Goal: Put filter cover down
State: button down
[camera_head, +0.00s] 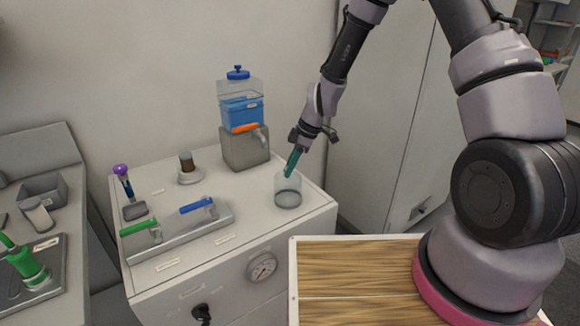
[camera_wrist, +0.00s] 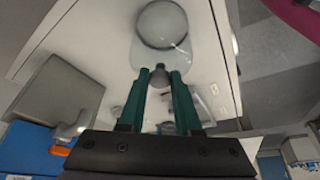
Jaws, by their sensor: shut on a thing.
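The filter cover (camera_head: 288,187) is a clear, cup-like cylinder near the right edge of the white cabinet top (camera_head: 240,192). It also shows in the wrist view (camera_wrist: 175,55), with a small grey knob between the fingertips. My gripper (camera_head: 290,172) comes down on it from above with teal fingers. In the wrist view my gripper (camera_wrist: 158,76) is shut on the knob of the cover. The cover looks upright, at or just above the cabinet top. I cannot tell whether its rim touches the surface.
A dispenser with blue liquid (camera_head: 242,115) stands behind on a grey block. A small round base with a brown cylinder (camera_head: 187,168) stands to the left. A plate with green and blue handled valves (camera_head: 180,228) lies in front of it. The cabinet edge is close on the right.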

jog(key=c, duration=0.6)
grip_release()
jog(key=s+d+r+m+t, duration=0.1)
jog(key=s+d+r+m, duration=0.3)
jog(key=r, duration=0.6)
jog(key=d+r+m+t+h, duration=0.1)
jog(key=d+r+m, duration=0.2)
jog(key=d+r, duration=0.5)
jog(key=s+d+r+m+t, duration=0.1)
jog(key=s+d+r+m, duration=0.15)
jog(key=r, duration=0.95)
jog(key=s+d+r+m+t, duration=0.2)
jog(key=s+d+r+m, duration=0.2)
jog(key=s+d+m, duration=0.1)
jog(key=s+d+r+m+t+h, duration=0.1)
jog(key=s+d+r+m+t, duration=0.1)
jog(key=s+d+r+m, duration=0.2)
jog(key=s+r+m, duration=0.1)
jog(key=s+m, duration=0.2)
jog(key=s, duration=0.1)
jog(key=shift+d, duration=0.4)
jog(key=shift+r, duration=0.1)
